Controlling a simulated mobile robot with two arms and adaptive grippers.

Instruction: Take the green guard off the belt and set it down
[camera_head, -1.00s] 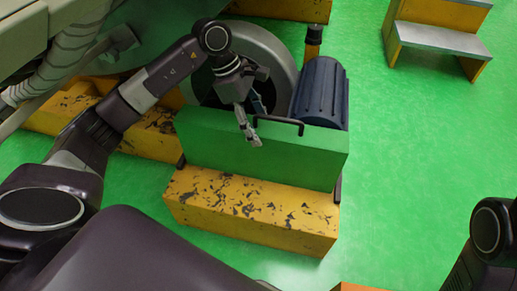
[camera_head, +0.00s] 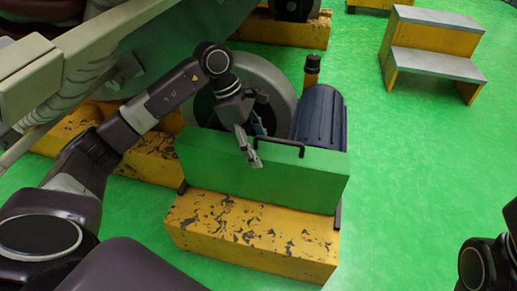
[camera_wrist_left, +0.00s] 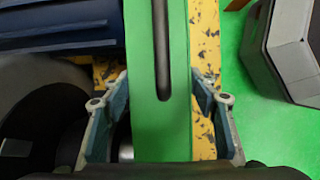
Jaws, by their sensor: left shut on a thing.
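The green guard (camera_head: 235,170) is a long upright box with a black bar handle (camera_head: 281,145) on its top. It stands at the yellow base in front of the wheel and motor, and it hides the belt. My left gripper (camera_head: 253,146) reaches down over its top edge, just left of the handle. In the left wrist view, my left gripper's fingers (camera_wrist_left: 163,88) lie on either side of the guard (camera_wrist_left: 150,130), shut across its thickness. My right gripper is out of view.
The chipped yellow base (camera_head: 250,235) lies in front of the guard. Behind it are a grey wheel (camera_head: 285,80) and a ribbed blue motor (camera_head: 320,115). A yellow step stool (camera_head: 430,50) stands at the upper right. Green floor (camera_head: 410,170) is clear to the right.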

